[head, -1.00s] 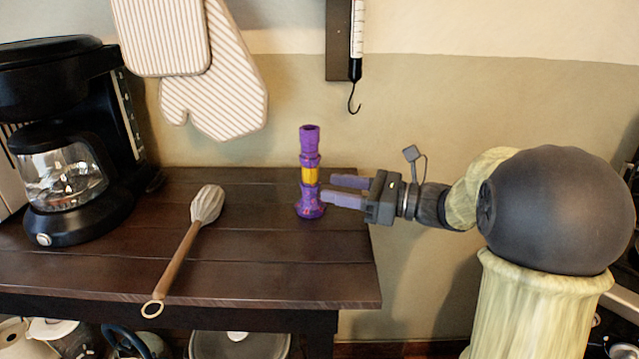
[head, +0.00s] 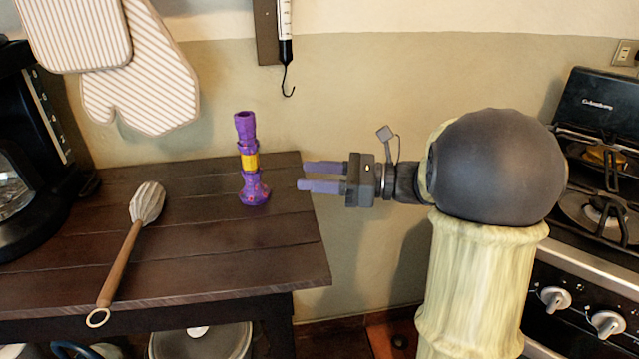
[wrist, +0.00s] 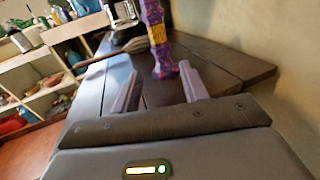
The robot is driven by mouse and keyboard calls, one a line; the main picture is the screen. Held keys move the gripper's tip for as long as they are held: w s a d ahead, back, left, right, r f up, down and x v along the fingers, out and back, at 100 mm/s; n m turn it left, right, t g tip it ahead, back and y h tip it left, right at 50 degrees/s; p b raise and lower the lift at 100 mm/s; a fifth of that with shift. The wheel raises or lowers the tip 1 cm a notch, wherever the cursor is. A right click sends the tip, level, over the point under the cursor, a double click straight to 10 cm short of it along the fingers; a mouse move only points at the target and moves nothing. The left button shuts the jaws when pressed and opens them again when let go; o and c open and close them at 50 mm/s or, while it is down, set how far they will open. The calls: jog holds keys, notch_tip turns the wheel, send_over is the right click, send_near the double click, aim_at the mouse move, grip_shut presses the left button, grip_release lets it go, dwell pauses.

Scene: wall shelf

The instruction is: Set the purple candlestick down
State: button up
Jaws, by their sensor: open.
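The purple candlestick (head: 254,188) with a yellow band stands upright on the dark wooden shelf top (head: 215,235), toward its back right. My gripper (head: 301,176) is open and empty, to the right of the candlestick near the shelf's right edge. A gap shows between its fingertips and the candlestick. In the wrist view the candlestick (wrist: 160,45) stands ahead of the two spread fingers (wrist: 159,88), and its top is cut off.
A whisk-like tool (head: 124,258) with a wooden handle lies left of the candlestick. A black coffee maker (head: 50,150) stands at the far left. Striped oven mitts (head: 145,80) and a hook scale (head: 285,50) hang on the wall. A stove (head: 590,220) is at right.

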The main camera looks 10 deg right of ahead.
jog(key=w+d+f+m+t+h, duration=0.2)
jog(key=w+m+t+h, duration=0.45)
jog(key=m, duration=0.75)
jog(key=d+f+m+h, duration=0.4)
jog(key=f+m+h, duration=0.4)
jog(key=m, duration=0.8)
jog(key=s+a+f+m+g+h, duration=0.1)
jog(key=s+f+m+g, duration=0.4)
jog(key=s+m, duration=0.5)
jog(key=s+a+f+m+g+h, duration=0.1)
jog(key=s+f+m+g, duration=0.4)
jog(key=s+f+m, duration=0.3)
jog(key=s+m, duration=0.2)
jog(key=s, duration=0.1)
jog(key=shift+s+f, duration=0.15)
jog(key=shift+h, duration=0.25)
